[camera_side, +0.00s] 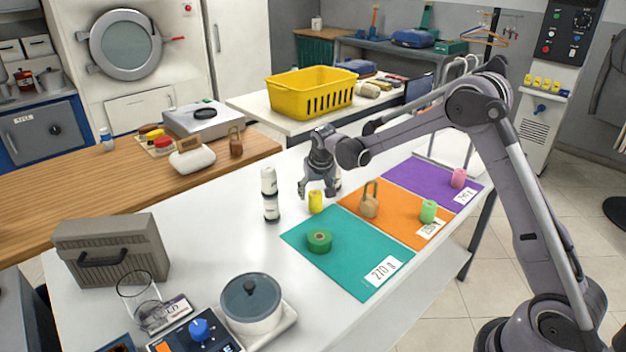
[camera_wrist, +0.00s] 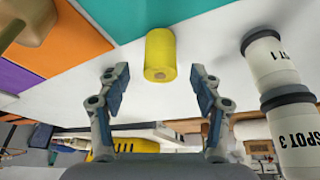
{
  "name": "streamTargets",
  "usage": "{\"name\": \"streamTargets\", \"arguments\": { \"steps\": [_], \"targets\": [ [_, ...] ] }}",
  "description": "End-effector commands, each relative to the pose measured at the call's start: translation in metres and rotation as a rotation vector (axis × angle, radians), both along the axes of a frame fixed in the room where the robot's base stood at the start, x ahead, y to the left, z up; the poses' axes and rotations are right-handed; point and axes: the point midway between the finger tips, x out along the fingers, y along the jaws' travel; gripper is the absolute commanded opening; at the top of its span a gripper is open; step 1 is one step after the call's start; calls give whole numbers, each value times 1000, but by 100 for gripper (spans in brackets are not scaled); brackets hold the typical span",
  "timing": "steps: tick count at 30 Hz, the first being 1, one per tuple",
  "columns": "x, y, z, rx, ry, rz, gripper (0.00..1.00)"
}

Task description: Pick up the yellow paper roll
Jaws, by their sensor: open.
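The yellow paper roll (camera_side: 316,201) stands on the white table beside the corner where the teal and orange mats meet. In the wrist view the yellow paper roll (camera_wrist: 161,55) lies ahead of the fingertips, between their lines and apart from both. My gripper (camera_side: 317,190) is open and empty, above and close to the roll in the side view. In the wrist view the two fingers of my gripper (camera_wrist: 158,80) are spread wide on either side.
Stacked white jars (camera_side: 270,194) stand left of the roll; they also show at right in the wrist view (camera_wrist: 277,90). A wooden padlock-shaped block (camera_side: 369,205) is on the orange mat (camera_side: 400,227).

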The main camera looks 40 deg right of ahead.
Motion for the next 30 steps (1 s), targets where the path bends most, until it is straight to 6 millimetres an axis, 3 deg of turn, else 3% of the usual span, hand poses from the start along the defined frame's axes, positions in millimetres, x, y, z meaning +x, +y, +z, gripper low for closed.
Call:
{"name": "streamTargets", "arguments": {
  "steps": [15,23,24,30],
  "targets": [
    [17,-10,-47,1,0,1,65],
    [18,-11,-49,1,0,1,65],
    [18,-11,-49,1,0,1,63],
    [18,-11,-49,1,0,1,6]
  ]
}}
